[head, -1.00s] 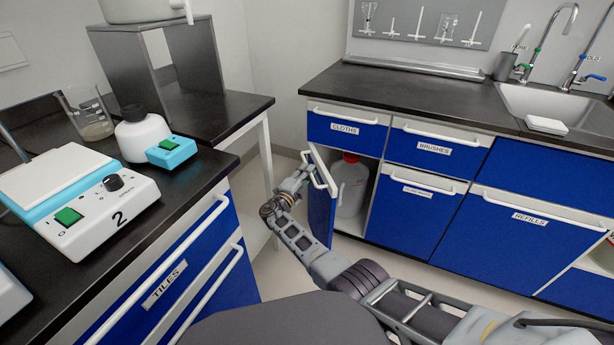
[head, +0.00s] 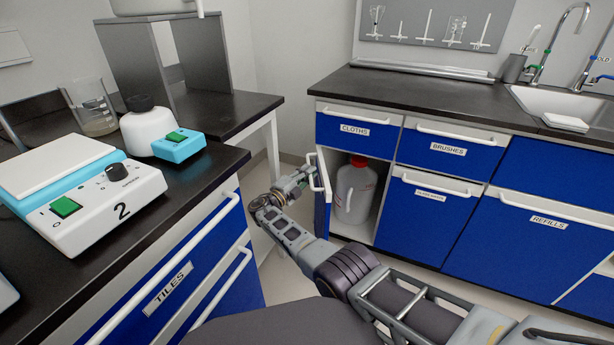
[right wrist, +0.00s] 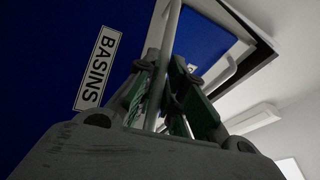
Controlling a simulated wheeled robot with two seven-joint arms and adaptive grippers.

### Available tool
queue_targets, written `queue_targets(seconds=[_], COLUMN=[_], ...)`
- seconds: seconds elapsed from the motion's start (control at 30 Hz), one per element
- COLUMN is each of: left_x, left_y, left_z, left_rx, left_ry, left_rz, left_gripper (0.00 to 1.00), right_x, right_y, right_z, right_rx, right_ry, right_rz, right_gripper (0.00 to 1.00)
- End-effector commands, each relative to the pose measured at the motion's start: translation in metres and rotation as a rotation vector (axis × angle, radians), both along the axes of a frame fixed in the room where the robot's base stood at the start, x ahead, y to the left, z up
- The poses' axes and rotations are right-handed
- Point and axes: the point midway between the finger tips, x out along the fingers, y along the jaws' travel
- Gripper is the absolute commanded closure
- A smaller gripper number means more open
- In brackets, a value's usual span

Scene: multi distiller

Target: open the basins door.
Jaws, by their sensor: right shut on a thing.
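The basins door (head: 321,196) is a blue door under the CLOTHS drawer, swung wide open and seen nearly edge-on in the head view. Its BASINS label shows on the blue door face (right wrist: 60,80) in the right wrist view. My right gripper (head: 307,176) is shut on the white bar handle (head: 325,174) of this door. In the right wrist view the handle (right wrist: 168,50) passes between the two fingers (right wrist: 172,95). Inside the open cupboard stands a white jug (head: 355,190) with a red cap. My left gripper is not in view.
The CLOTHS drawer (head: 357,130) is above the opening. The bench with the TILES drawer (head: 166,285), a number 2 device (head: 100,200) and a white bottle (head: 145,130) stands to the left. Floor space between the benches is narrow near my right arm.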

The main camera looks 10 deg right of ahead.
Motion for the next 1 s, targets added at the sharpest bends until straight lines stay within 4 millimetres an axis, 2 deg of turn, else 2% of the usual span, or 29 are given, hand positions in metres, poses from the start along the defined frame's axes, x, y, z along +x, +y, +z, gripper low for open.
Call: queue_targets(seconds=[0.43, 0.47, 0.63, 1.0], left_x=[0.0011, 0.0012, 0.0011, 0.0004], left_y=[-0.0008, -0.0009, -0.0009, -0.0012], left_z=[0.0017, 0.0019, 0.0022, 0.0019], left_rx=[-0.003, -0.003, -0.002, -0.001], left_ry=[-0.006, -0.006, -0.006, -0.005], left_rz=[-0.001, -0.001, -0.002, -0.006], left_gripper=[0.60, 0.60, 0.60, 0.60], right_x=[-0.0010, -0.0010, -0.0007, -0.0002], right_y=[-0.0007, -0.0007, -0.0005, -0.0001], right_z=[-0.0027, -0.0027, -0.0018, -0.0003], right_rx=[0.002, 0.002, 0.002, 0.001], right_ry=[0.004, 0.004, 0.003, 0.001], right_rz=[-0.007, -0.007, -0.006, -0.003], right_gripper=[1.00, 0.88, 0.67, 0.67])
